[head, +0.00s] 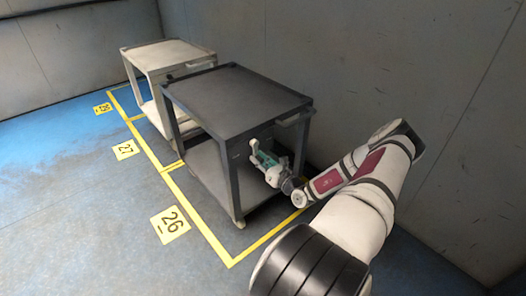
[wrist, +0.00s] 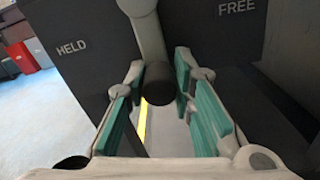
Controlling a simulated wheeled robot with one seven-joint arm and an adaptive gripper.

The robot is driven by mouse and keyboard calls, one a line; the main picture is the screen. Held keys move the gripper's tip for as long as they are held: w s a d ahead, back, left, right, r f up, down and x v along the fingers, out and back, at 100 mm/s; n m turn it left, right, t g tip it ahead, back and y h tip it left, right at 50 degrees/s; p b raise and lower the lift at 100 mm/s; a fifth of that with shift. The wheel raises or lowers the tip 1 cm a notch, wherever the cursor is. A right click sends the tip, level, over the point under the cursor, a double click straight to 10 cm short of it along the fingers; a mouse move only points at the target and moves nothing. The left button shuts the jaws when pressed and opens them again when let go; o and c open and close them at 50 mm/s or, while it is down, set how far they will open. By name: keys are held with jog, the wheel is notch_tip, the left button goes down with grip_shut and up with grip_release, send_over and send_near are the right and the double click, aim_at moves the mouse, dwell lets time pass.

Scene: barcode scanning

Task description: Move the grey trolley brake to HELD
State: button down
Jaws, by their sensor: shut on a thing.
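The dark grey trolley (head: 235,103) stands in a yellow-marked bay. In the wrist view its panel (wrist: 88,22) carries the word HELD (wrist: 71,47) on the left and FREE (wrist: 236,8) on the upper right. The light grey brake lever (wrist: 149,38) hangs between the two words and ends in a dark round knob (wrist: 159,84). My gripper (head: 262,155) is at the trolley's near end, its teal pads shut around the knob. The knob lies between the fingers, closer to the right one. In the head view the gripper partly hides the lever.
A cream trolley (head: 165,53) stands behind the grey one. Yellow floor plates 26 (head: 170,223) and 27 (head: 125,149) lie on the left. A grey wall (head: 420,80) runs close along the right. The blue floor at left is clear.

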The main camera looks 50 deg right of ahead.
aim_at(242, 158)
jog(key=a+m+p, duration=0.1)
jog(key=m, duration=0.1)
jog(key=a+m+p, duration=0.1)
jog(key=m, duration=0.1)
jog(key=a+r+m+p, duration=0.1)
jog(key=m+p, duration=0.1)
jog(key=shift+w+a, duration=0.15)
jog(key=shift+w, duration=0.2)
jog(key=shift+w+a+m+p, duration=0.15)
jog(key=shift+a+m+p, duration=0.5)
jog(key=shift+m, duration=0.55)
jog(key=shift+w+a+r+m, duration=0.1)
jog(key=shift+a+r+m, duration=0.05)
jog(key=shift+a+m, duration=0.15)
jog(key=shift+w+a, duration=0.1)
jog(key=shift+r, duration=0.1)
jog(key=c, duration=1.4)
grip_release()
jog(key=shift+d, duration=0.2)
